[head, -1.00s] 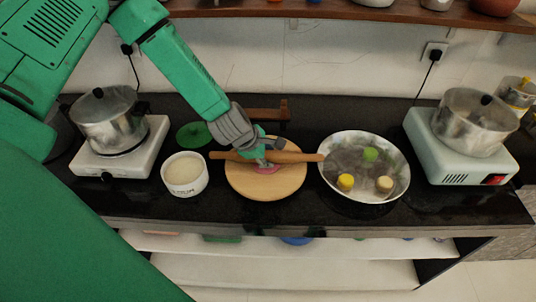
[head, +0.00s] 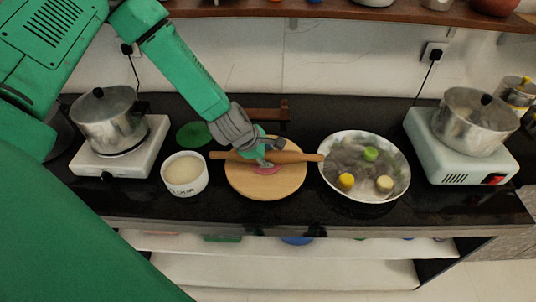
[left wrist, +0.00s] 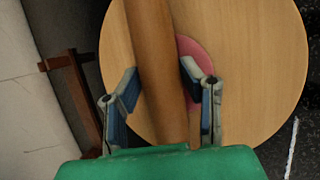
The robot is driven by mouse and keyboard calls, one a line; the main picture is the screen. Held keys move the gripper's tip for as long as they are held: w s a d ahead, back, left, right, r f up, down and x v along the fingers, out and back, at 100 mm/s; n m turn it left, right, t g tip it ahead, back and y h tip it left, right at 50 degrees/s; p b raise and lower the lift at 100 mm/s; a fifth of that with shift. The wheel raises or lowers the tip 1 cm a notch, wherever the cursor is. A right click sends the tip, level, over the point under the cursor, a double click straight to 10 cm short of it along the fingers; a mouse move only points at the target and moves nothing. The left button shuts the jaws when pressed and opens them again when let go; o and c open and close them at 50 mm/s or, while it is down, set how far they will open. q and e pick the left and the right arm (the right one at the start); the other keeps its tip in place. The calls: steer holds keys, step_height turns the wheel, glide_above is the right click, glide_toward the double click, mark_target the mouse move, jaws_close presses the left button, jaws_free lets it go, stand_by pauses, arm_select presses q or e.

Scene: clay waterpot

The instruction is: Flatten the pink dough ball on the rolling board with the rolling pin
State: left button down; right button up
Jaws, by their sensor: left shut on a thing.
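The wooden rolling pin (head: 290,157) lies across the round rolling board (head: 265,188) in the head view, its left end reaching toward the white pot. My left gripper (head: 263,160) is shut on the middle of the pin. In the left wrist view, the gripper's fingers (left wrist: 160,90) stand on either side of the pin (left wrist: 152,40). The pink dough (head: 268,170) is on the board beneath the pin and gripper. In the left wrist view, the dough (left wrist: 187,45) looks flat and round, its edge showing beside the pin; the rest is hidden. My right gripper is not in view.
A white pot (head: 185,188) of pale contents stands left of the board. A wooden stand (head: 284,112) is behind. Pots on stoves flank the counter. The front counter strip is clear.

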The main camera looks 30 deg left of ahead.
arm_select(q)
steer(key=shift+s, duration=0.1)
steer(key=shift+r+p, duration=0.85)
steer(key=shift+r, duration=0.05)
steer(key=shift+r+p, duration=1.3)
steer(key=shift+r, duration=0.35)
